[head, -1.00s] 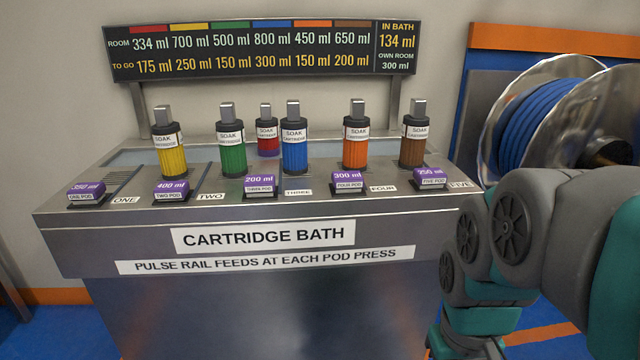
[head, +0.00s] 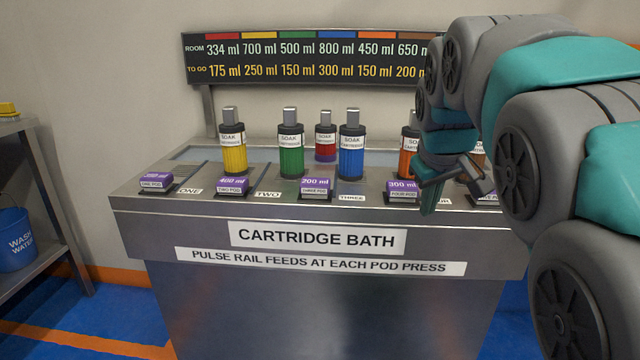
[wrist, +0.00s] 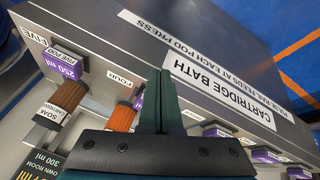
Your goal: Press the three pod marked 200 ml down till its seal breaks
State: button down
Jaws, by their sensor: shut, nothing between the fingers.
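The three pod (head: 316,186) is a purple-topped block marked 200 ml on the front ledge of the cartridge bath (head: 340,215), between the TWO and THREE labels. It stands upright, and nothing touches it. In the wrist view a purple pod right of the fingers (wrist: 217,130) appears to be the same one. My gripper (head: 432,197) is shut and empty, pointing down beside the four pod (head: 402,189), marked 300 ml, to the right of the three pod. I cannot tell whether it touches the four pod. In the wrist view the shut fingers (wrist: 160,95) partly hide that pod.
Green (head: 290,150), blue (head: 351,150), yellow (head: 232,145) and red (head: 325,140) soak cartridges stand behind the pods. The orange one (head: 408,150) is partly behind my arm. The two pod (head: 231,185) is left of the three pod. A sign board (head: 300,58) stands behind.

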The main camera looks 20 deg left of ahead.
jog(key=w+a+r+n+t+y, duration=0.1)
jog(key=w+a+r+n, duration=0.15)
jog(key=a, duration=0.35)
jog(key=w+a+r+n+t+y, duration=0.1)
jog(key=w+a+r, duration=0.2)
jog(key=a, duration=0.3)
notch_tip(320, 180, up, 5)
jog(key=n+t+y, duration=0.1)
jog(key=n+y, duration=0.1)
jog(key=n, duration=0.1)
send_over(317, 184)
jog(key=shift+b, duration=0.35)
jog(key=shift+f, duration=0.2)
notch_tip(317, 184, down, 9)
jog(key=b, duration=0.6)
jog(key=shift+r+b, duration=0.2)
jog(key=shift+b, duration=0.15)
jog(key=shift+f, duration=0.4)
